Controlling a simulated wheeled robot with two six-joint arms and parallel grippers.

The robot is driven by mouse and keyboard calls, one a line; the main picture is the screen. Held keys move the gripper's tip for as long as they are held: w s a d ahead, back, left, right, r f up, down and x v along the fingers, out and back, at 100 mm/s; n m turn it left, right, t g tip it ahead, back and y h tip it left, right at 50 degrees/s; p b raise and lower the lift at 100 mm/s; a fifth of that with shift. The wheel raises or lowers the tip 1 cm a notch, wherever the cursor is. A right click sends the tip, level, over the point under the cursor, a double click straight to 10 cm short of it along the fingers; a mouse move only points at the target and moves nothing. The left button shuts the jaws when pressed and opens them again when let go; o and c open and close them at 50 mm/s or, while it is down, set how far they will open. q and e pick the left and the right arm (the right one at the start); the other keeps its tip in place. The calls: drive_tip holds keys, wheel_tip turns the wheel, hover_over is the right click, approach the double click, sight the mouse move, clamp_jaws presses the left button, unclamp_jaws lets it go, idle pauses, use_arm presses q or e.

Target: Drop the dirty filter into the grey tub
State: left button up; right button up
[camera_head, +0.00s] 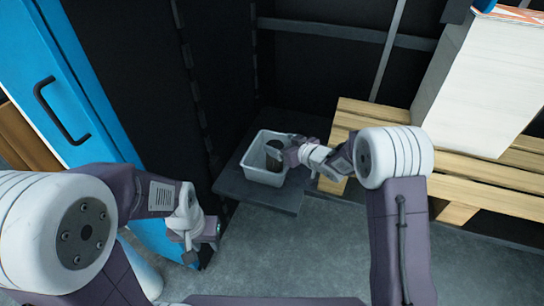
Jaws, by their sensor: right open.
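A dark, brownish rounded thing, probably the dirty filter (274,160), shows within the tub's opening. I cannot tell whether it rests on the tub's bottom. My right gripper (280,146) reaches in from the right over the tub's right rim, open, with its fingertips close to the dark thing; contact is unclear. My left gripper (212,238) hangs low at the left, apart from the tub, above the floor. Its fingers are too small to read.
The dark platform (268,199) sits beside a wooden pallet (470,192) carrying a tall white paper stack (478,85). A blue panel with a black handle (62,112) stands at the left. The grey floor (300,250) in front is clear.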

drive_tip(key=p+v, duration=0.1)
drive_tip(key=v, duration=0.4)
drive_tip(key=shift+s+d+p, duration=0.1)
drive_tip(key=shift+s+p, duration=0.1)
drive_tip(key=shift+p, duration=0.15)
drive_tip(key=shift+r, duration=0.1)
